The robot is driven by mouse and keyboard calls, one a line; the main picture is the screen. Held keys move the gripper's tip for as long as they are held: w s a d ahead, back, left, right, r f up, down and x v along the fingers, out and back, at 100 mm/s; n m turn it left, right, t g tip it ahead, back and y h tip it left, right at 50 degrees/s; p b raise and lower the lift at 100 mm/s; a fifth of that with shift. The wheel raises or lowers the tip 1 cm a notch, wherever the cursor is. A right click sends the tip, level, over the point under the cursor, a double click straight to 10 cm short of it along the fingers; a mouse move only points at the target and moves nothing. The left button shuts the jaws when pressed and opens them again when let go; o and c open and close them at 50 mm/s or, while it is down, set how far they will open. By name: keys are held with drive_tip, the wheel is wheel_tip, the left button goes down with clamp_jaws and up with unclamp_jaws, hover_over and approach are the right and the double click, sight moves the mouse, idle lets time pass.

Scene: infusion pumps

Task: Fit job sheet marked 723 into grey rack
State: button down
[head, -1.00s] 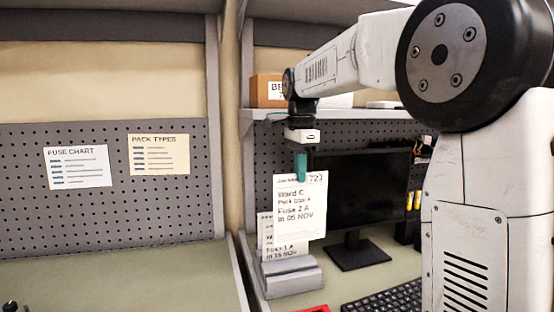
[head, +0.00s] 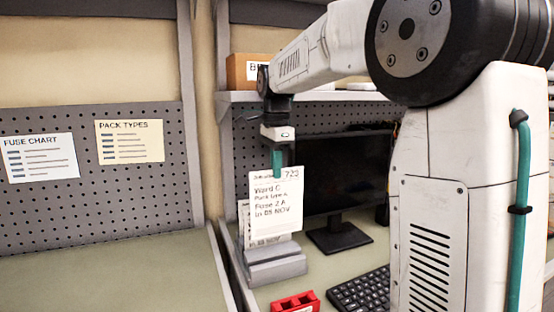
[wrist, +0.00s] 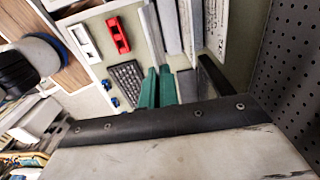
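The job sheet marked 723 (head: 276,205) is a white card reading Ward C, Fuse 2 A. It hangs upright from my gripper (head: 278,163), whose teal fingers are shut on its top edge. The grey rack (head: 276,268) stands on the bench just below the card. The card's lower edge overlaps the rack's top in the head view; I cannot tell whether it has entered a slot. Another white sheet (head: 243,222) stands in the rack behind it, mostly hidden. In the wrist view my teal fingers (wrist: 157,88) show close together.
A dark monitor (head: 345,180) stands right of and behind the rack. A red block (head: 296,302) and a black keyboard (head: 360,291) lie in front of it on the bench. A perforated panel is behind, and a shelf (head: 240,97) with a box (head: 243,69) is above.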

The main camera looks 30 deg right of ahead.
sight(276, 185)
drive_tip(key=shift+f, duration=6.5)
drive_tip(key=c, duration=1.6)
unclamp_jaws()
wheel_tip(276, 185, up, 8)
drive_tip(key=shift+f, duration=0.1)
